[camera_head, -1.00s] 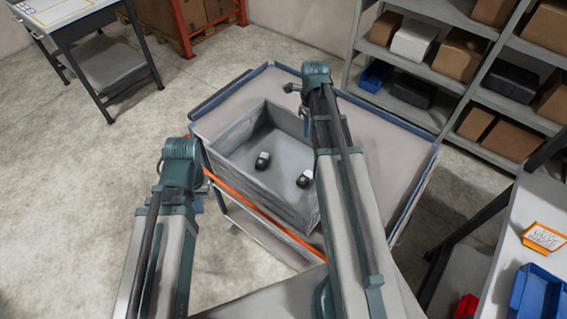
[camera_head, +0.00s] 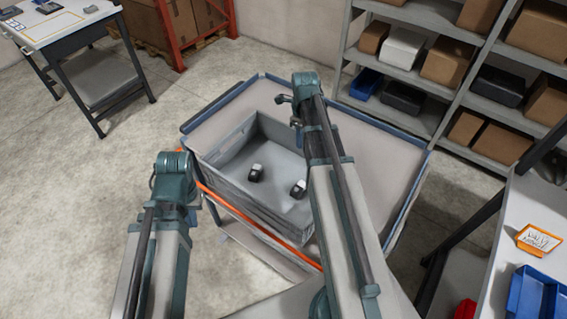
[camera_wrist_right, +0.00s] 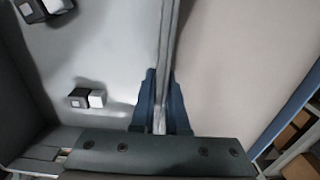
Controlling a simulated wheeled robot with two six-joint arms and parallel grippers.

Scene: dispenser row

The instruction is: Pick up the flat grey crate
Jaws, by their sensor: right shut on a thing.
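The flat grey crate (camera_head: 257,208) is on the cart in the head view, with two small black-and-white items (camera_head: 298,188) lying inside on its floor. My right gripper (camera_head: 287,104) is at the crate's far right side. In the right wrist view its fingers (camera_wrist_right: 160,112) are shut on the crate's thin wall (camera_wrist_right: 169,40), one on each side. My left gripper (camera_head: 176,188) is at the crate's near left side; its fingertips are hidden behind the wrist, so its opening does not show. I cannot tell whether the crate's base touches the cart.
The cart top (camera_head: 372,165) is bare right of the crate, with a blue rim; an orange edge (camera_head: 225,208) runs along its near side. Shelves with boxes (camera_head: 447,62) stand behind right. A table with a blue bin (camera_head: 537,293) is at right.

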